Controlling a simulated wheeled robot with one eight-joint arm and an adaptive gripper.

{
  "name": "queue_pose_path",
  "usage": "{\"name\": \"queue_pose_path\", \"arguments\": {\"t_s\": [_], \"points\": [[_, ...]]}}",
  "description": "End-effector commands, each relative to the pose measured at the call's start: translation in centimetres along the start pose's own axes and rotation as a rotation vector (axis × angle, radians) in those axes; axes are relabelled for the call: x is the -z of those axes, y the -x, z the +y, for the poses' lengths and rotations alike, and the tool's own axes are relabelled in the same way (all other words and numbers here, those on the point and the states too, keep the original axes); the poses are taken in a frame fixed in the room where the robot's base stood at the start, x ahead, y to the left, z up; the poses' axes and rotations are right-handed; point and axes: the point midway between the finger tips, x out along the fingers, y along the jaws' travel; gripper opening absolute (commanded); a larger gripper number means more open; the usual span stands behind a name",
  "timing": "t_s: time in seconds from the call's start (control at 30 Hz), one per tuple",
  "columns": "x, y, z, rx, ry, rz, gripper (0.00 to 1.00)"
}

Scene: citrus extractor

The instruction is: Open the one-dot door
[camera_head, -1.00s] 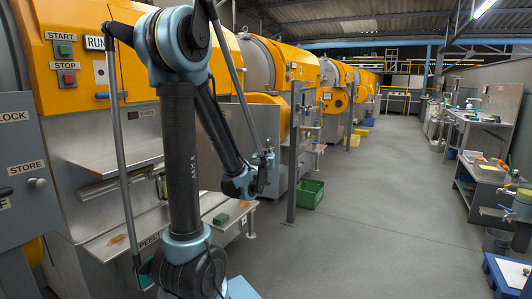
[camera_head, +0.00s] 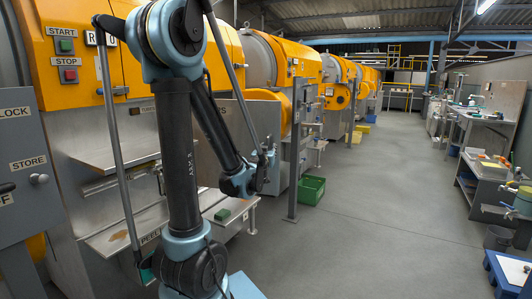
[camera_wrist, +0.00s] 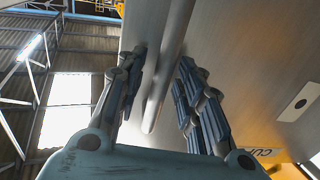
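A grey metal panel (camera_wrist: 245,50) fills the upper right of the wrist view. It bears a white plate with one dark dot (camera_wrist: 300,103), so it appears to be the one-dot door. A round grey handle bar (camera_wrist: 160,95) runs along it. My gripper (camera_wrist: 163,58) is open, its two fingers on either side of the bar. I cannot tell whether either finger touches it. In the head view my gripper (camera_head: 267,158) is small, beside the machine row; the door cannot be made out clearly there.
Orange and grey machines (camera_head: 75,70) line the left. A green crate (camera_head: 311,190) stands on the floor past a grey post (camera_head: 294,150). A small green block (camera_head: 222,214) lies on a low shelf. The aisle floor (camera_head: 380,210) is clear. Benches (camera_head: 480,125) line the right.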

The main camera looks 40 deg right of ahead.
Motion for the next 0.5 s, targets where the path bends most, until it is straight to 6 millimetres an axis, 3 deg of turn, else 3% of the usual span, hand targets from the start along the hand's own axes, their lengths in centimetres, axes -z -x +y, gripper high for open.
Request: {"name": "queue_pose_path", "arguments": {"t_s": [0.27, 0.5], "points": [[0.0, 0.5, 0.1, -0.002, 0.000, 0.000, 0.33], [-0.1, 3.3, 0.0, -0.002, 0.000, 0.000, 0.33]]}}
